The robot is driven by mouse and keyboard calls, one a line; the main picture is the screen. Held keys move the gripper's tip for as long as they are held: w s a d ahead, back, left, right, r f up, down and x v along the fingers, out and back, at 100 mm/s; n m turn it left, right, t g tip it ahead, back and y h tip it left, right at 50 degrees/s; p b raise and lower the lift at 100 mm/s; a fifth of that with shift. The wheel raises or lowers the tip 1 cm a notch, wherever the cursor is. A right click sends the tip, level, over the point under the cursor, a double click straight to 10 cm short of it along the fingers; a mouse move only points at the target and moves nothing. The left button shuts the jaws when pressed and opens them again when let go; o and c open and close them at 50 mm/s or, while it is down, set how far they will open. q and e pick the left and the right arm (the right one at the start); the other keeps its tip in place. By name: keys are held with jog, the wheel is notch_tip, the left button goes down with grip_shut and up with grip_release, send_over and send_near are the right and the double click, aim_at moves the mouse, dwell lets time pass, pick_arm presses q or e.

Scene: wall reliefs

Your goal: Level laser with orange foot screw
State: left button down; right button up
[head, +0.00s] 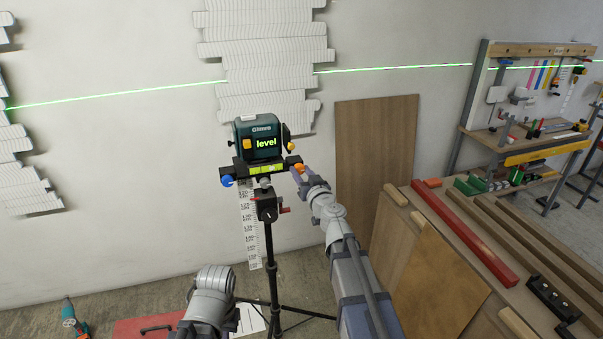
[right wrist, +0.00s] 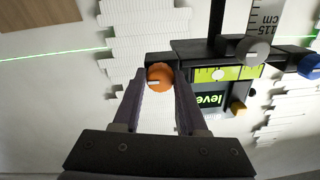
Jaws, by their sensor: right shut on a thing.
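The teal laser (head: 258,132) stands on a dark levelling base on top of a tripod (head: 268,235). Its display reads "level" in green. The orange foot screw (head: 298,168) is at the right end of the base; a blue screw (head: 227,181) is at the left. A yellow-green vial (head: 266,169) lies along the base's front. My right gripper (head: 301,173) is shut on the orange foot screw, which sits between its fingertips in the right wrist view (right wrist: 160,76). That view shows the laser upside down. My left gripper is out of view; only part of that arm shows.
A measuring scale (head: 247,225) hangs behind the tripod. A wooden panel (head: 375,150) leans on the wall. A workbench with a red beam (head: 465,232) stands at right; a drill (head: 72,318) lies at lower left.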

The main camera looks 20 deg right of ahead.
grip_shut()
jog(key=m, duration=0.7)
jog(key=shift+m+b, duration=0.35)
jog(key=shift+m, duration=0.05)
jog(key=m, duration=0.3)
jog(key=shift+m+h, duration=0.3)
jog(key=shift+m+t, duration=0.3)
jog(key=shift+m, duration=1.6)
jog(key=o, duration=0.7)
grip_release()
